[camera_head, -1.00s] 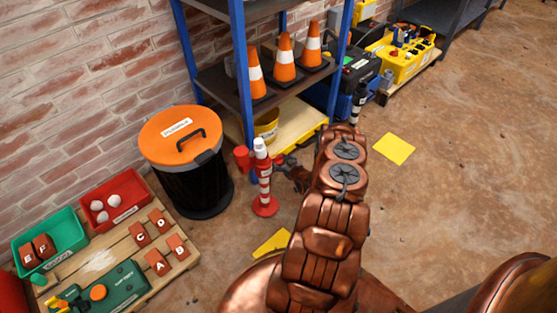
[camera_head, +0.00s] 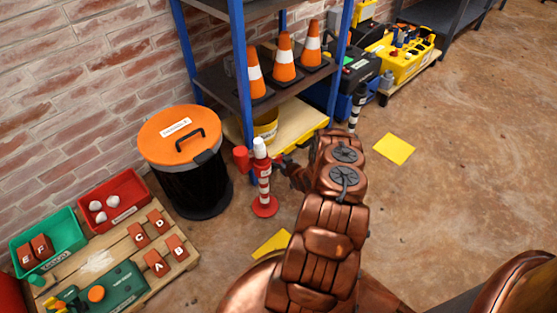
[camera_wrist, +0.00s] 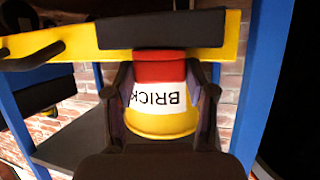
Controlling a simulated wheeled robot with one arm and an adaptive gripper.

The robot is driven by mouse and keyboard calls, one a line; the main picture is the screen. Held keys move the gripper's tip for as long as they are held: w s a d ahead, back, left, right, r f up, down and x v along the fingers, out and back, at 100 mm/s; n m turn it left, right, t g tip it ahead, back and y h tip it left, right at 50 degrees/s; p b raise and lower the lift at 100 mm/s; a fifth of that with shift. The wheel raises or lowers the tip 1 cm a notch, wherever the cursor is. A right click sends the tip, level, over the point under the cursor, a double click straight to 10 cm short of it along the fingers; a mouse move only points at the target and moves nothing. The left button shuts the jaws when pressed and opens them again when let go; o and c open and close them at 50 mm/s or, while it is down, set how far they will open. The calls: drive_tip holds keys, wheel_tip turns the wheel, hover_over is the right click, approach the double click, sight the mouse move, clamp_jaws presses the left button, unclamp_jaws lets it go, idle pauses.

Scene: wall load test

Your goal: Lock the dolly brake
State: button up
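The low dolly (camera_head: 302,126) has a wooden deck and a yellow edge and sits under the blue shelf rack. A yellow bucket (camera_head: 267,125) is on it. In the wrist view, which looks upside down, a yellow and black bar (camera_wrist: 75,37) crosses the top. The bucket (camera_wrist: 165,123) with a "BRICK" label and a red band beside it (camera_wrist: 160,68) show between my fingers. My gripper (camera_wrist: 160,80) is open, its dark fingers apart; contact cannot be told. I cannot clearly identify the brake.
A red and white post (camera_head: 264,182) stands close left of my gripper. A small red part (camera_head: 241,158) shows beside it. A black bin with an orange lid (camera_head: 180,137) stands further left. Traffic cones (camera_head: 285,62) are on the shelf.

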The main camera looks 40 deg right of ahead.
drive_tip(key=c, duration=0.6)
drive_tip(key=shift+f+b, duration=0.1)
drive_tip(key=shift+b, duration=0.35)
drive_tip(key=shift+w+d+n+y+b, duration=0.1)
drive_tip(key=shift+d+n+y+b, duration=0.1)
drive_tip(key=shift+n+y+b, duration=0.55)
drive_tip(key=y+b, duration=0.1)
drive_tip(key=b, duration=0.2)
drive_tip(key=shift+n, duration=0.35)
drive_tip(key=shift+y, duration=0.35)
drive_tip(key=shift+n+b, duration=0.35)
drive_tip(key=shift+n, duration=0.05)
